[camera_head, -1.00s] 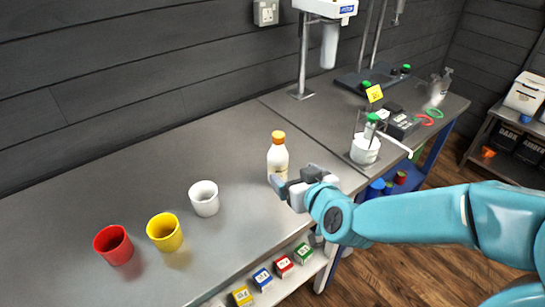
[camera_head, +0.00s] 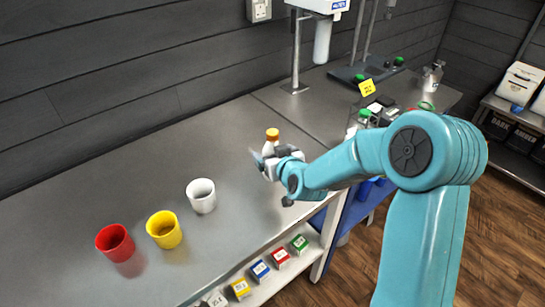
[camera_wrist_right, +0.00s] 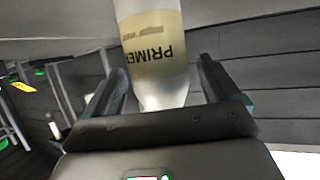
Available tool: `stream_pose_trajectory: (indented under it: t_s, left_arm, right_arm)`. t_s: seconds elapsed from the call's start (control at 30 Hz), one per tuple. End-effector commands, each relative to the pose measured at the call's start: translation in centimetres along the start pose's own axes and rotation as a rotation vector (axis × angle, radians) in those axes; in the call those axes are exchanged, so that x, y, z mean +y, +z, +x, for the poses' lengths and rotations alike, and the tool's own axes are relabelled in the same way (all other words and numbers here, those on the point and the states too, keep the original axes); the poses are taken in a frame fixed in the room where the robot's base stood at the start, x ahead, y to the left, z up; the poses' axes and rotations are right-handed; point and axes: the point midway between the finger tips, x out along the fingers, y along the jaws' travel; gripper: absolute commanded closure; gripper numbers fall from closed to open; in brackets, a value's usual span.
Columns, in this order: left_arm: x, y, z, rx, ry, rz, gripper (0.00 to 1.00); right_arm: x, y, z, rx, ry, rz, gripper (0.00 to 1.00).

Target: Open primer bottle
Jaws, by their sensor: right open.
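The primer bottle (camera_head: 270,149) is white with an orange cap (camera_head: 272,134) and stands upright on the grey bench. My right gripper (camera_head: 262,163) is at its near side, low on the body, and hides its lower part. In the right wrist view the bottle (camera_wrist_right: 155,45) shows upside down with a PRIMER label, between the two dark fingers of my right gripper (camera_wrist_right: 160,80). The fingers are open, with gaps visible on both sides of the bottle. The cap is outside the wrist view. My left gripper is not in view.
White (camera_head: 201,196), yellow (camera_head: 164,230) and red (camera_head: 115,242) cups stand left of the bottle. A post (camera_head: 297,50) rises behind it. Small labelled boxes (camera_head: 261,270) sit on a shelf below the front edge. The bench's left part is clear.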

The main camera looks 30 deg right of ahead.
Motion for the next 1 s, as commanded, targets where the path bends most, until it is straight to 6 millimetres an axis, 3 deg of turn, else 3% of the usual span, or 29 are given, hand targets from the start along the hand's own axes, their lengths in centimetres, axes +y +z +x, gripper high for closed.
stream_pose_trajectory:
  t_s: [0.13,0.37,0.47,0.57,0.6,1.0]
  left_arm:
    - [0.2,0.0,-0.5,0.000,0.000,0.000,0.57]
    - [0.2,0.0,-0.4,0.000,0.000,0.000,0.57]
    - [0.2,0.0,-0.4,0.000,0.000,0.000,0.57]
    - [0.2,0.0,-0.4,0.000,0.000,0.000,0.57]
    - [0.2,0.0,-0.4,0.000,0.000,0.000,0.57]
    - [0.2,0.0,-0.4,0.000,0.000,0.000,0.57]
  right_arm:
    - [-0.1,-0.1,1.7,-0.001,-0.001,0.000,0.11]
    - [-0.1,-0.1,2.0,0.001,-0.001,-0.001,0.11]
    - [-0.1,-0.1,1.9,0.001,-0.001,-0.001,0.37]
    - [-0.1,-0.1,1.9,0.001,-0.001,0.000,0.69]
    - [-0.1,-0.1,1.9,0.000,-0.001,0.000,0.74]
    - [-0.1,-1.1,1.5,0.004,0.000,-0.001,0.74]
